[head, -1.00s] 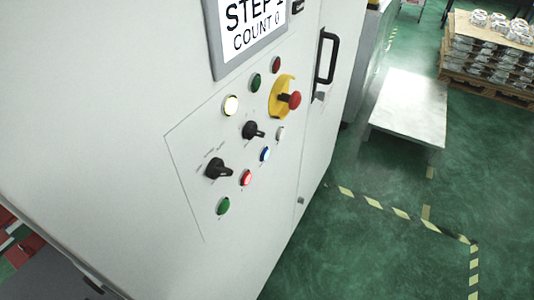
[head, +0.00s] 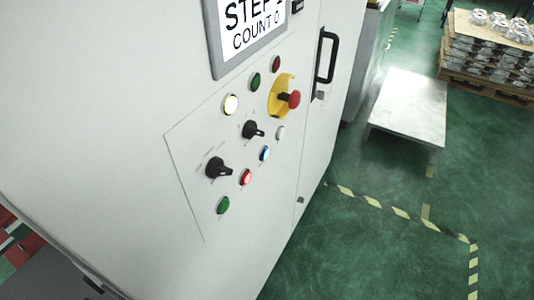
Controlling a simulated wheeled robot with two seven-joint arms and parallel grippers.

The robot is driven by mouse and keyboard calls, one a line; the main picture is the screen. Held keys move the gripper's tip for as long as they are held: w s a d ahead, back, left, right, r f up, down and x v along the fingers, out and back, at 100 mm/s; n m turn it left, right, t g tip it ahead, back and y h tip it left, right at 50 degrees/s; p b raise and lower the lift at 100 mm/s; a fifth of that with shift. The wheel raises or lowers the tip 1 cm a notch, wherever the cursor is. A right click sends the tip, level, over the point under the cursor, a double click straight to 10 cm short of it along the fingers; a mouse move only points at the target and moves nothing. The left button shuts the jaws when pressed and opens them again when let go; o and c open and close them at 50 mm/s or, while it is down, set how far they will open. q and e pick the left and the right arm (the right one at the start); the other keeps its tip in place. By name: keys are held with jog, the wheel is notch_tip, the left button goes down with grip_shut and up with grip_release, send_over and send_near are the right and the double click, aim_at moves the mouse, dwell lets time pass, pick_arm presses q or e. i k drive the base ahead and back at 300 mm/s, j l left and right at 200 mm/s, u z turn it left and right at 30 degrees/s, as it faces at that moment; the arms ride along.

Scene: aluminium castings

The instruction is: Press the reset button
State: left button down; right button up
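A white control cabinet (head: 120,130) fills the left and middle of the head view. Its outlined panel carries several buttons: a lit yellowish-white one (head: 231,104), a green one (head: 255,82), a dark red one (head: 276,63), a white one (head: 280,132), a blue one (head: 265,153), a red one (head: 246,177) and a lower green one (head: 223,205). The labels are too small to read, so I cannot tell which is the reset button. Neither of my grippers is in view.
Two black rotary switches (head: 217,168) and a red emergency stop (head: 294,99) on a yellow ring stand out from the panel. A screen (head: 255,27) reads STEP and COUNT 0. A black door handle (head: 327,55), a low table (head: 410,103) and pallet of castings (head: 490,55) are right.

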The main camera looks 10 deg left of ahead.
aim_at(266, 151)
jog(key=l+u, duration=0.15)
jog(key=l, duration=0.25)
jog(key=k+l+u, duration=0.1)
jog(key=l, duration=0.35)
jog(key=k+l+u, duration=0.15)
jog(key=l, duration=0.25)
jog(key=k+l+u, duration=0.1)
jog(key=l, duration=0.3)
